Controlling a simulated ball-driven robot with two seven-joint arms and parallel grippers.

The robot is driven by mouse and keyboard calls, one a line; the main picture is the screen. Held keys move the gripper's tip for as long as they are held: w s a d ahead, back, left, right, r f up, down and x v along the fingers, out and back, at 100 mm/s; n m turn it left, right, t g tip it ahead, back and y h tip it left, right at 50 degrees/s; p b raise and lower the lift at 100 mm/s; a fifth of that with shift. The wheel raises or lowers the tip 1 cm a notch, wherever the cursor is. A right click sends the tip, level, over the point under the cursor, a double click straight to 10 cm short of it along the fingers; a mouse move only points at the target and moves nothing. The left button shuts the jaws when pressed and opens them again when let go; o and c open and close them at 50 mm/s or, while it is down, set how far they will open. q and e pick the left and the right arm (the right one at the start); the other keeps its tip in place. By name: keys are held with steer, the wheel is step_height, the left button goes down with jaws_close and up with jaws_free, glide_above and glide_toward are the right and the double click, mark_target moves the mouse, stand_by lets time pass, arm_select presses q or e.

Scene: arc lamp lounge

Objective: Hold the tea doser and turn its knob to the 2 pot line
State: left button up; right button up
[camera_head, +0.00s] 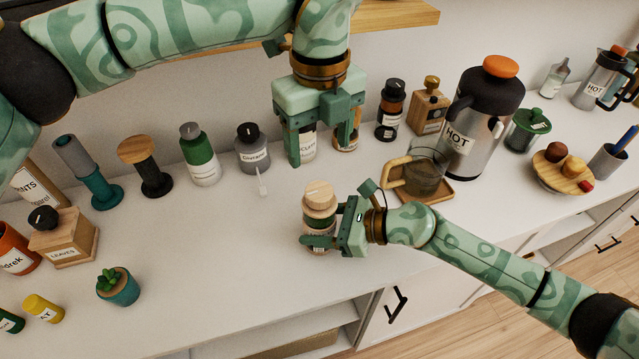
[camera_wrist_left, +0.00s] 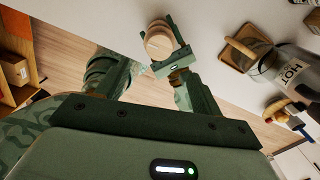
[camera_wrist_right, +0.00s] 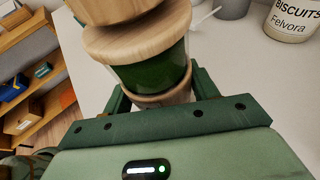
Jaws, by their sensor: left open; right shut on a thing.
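The tea doser (camera_head: 319,218) stands upright on the counter near its front edge. It has a light wooden knob (camera_head: 319,193) on top and a green band around its body. My right gripper (camera_head: 322,242) is shut on the lower body of the doser. The right wrist view shows the doser (camera_wrist_right: 152,66) between its fingers. My left gripper (camera_head: 322,140) is open and empty, above and behind the doser, clear of the knob. In the left wrist view the wooden knob (camera_wrist_left: 159,42) shows from above. I cannot read any pot line on the doser.
A glass pitcher (camera_head: 425,172) on a wooden tray (camera_head: 437,193) stands right of the doser, close to my right wrist. Several jars and bottles, including a grey canister (camera_head: 251,152), line the wall. A small plant (camera_head: 118,287) is at the front left.

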mark_target(320, 191)
arm_select(q)
step_height(320, 191, down, 10)
steer(key=shift+f, duration=0.15)
steer(key=c, duration=1)
